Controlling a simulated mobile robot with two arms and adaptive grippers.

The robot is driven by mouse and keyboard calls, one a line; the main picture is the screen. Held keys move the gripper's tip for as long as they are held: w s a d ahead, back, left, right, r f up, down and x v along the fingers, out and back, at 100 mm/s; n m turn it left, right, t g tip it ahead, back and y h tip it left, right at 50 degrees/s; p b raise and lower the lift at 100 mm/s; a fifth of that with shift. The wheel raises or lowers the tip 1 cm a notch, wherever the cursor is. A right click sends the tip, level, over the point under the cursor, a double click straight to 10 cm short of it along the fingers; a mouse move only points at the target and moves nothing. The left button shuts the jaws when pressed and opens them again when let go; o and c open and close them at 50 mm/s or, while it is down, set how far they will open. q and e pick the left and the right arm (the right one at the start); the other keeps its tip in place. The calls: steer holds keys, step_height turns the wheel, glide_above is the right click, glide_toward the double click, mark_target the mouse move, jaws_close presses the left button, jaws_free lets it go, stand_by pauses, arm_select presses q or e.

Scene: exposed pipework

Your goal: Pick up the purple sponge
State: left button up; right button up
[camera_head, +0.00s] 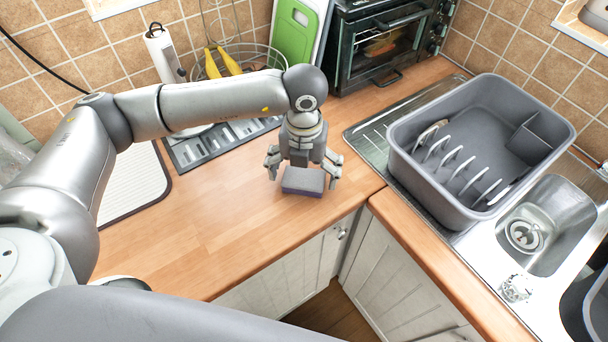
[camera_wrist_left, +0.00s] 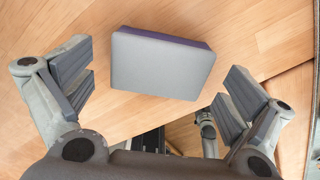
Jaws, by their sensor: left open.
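The sponge (camera_head: 303,181) lies on the wooden counter near its front edge, by the inner corner. It has a grey top and a purple lower layer. In the left wrist view the sponge (camera_wrist_left: 162,65) lies flat, its grey face toward the camera and a purple side showing at the top right. My left gripper (camera_head: 302,178) is open and points down at the sponge, with a finger on either side of it. In the left wrist view the open fingers (camera_wrist_left: 158,92) stand apart from the sponge, with gaps on both sides.
A toaster oven (camera_head: 385,45), a green cutting board (camera_head: 295,30) and a wire basket with bananas (camera_head: 228,62) stand behind. The counter (camera_head: 220,210) left of the sponge is clear.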

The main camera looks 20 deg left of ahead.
arm_select(q)
steer(key=shift+f, duration=0.85)
steer(key=shift+c, duration=0.3)
steer(key=c, duration=0.8)
arm_select(e)
steer(key=shift+a+r, duration=0.2)
steer(key=shift+a, duration=0.25)
arm_select(q)
steer(key=shift+o, duration=0.2)
steer(key=shift+r, duration=0.1)
steer(key=shift+r, duration=0.4)
step_height(320, 180, up, 2)
steer(key=shift+r+b, duration=0.2)
steer(key=shift+b, duration=0.1)
steer(key=s+d+r+b, duration=0.3)
steer(key=s+r, duration=0.6)
steer(key=s, duration=0.4)
steer(key=shift+d+r+b, duration=0.35)
steer(key=shift+d, duration=0.5)
arm_select(e)
steer(key=f, duration=0.4)
steer(key=shift+w+d+f, duration=0.1)
steer(key=shift+d+f, duration=0.1)
steer(key=shift+d, duration=0.05)
